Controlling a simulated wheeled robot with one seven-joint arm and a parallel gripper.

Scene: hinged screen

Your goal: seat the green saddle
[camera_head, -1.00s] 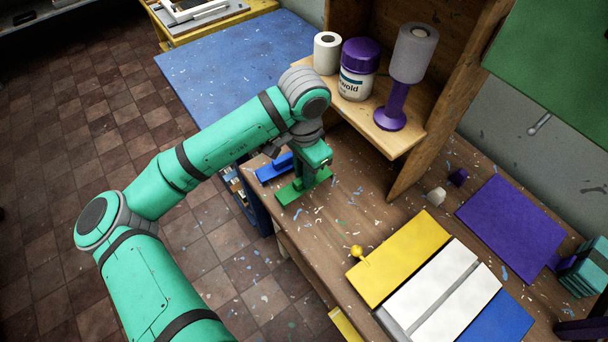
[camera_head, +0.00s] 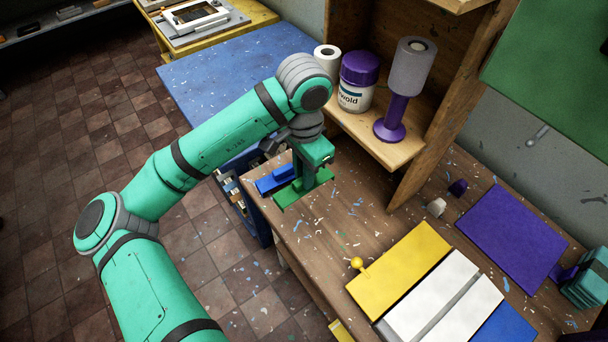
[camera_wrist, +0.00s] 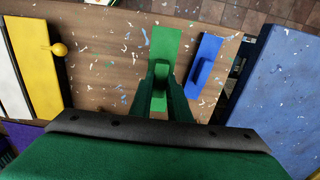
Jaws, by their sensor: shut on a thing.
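The green saddle (camera_head: 290,199) is a flat green strip with a raised grip in its middle. In the wrist view the saddle (camera_wrist: 165,42) lies between and beyond my fingers. My gripper (camera_head: 308,178) is shut on its grip, which the fingers partly hide; the gripper (camera_wrist: 162,88) also shows in the wrist view. The saddle seems just above the bench near its left end. A hinged screen of yellow (camera_head: 400,268), white (camera_head: 440,300) and blue (camera_head: 502,328) panels lies flat on the bench. A yellow knob (camera_head: 357,263) stands at the yellow panel's edge.
A similar blue piece (camera_head: 272,181) lies close beside the saddle. A wooden shelf (camera_head: 400,150) holds a white roll, a purple-lidded jar (camera_head: 359,82) and a purple-stemmed stand (camera_head: 398,110). Scrap-strewn bench (camera_head: 325,225) is open between saddle and screen.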

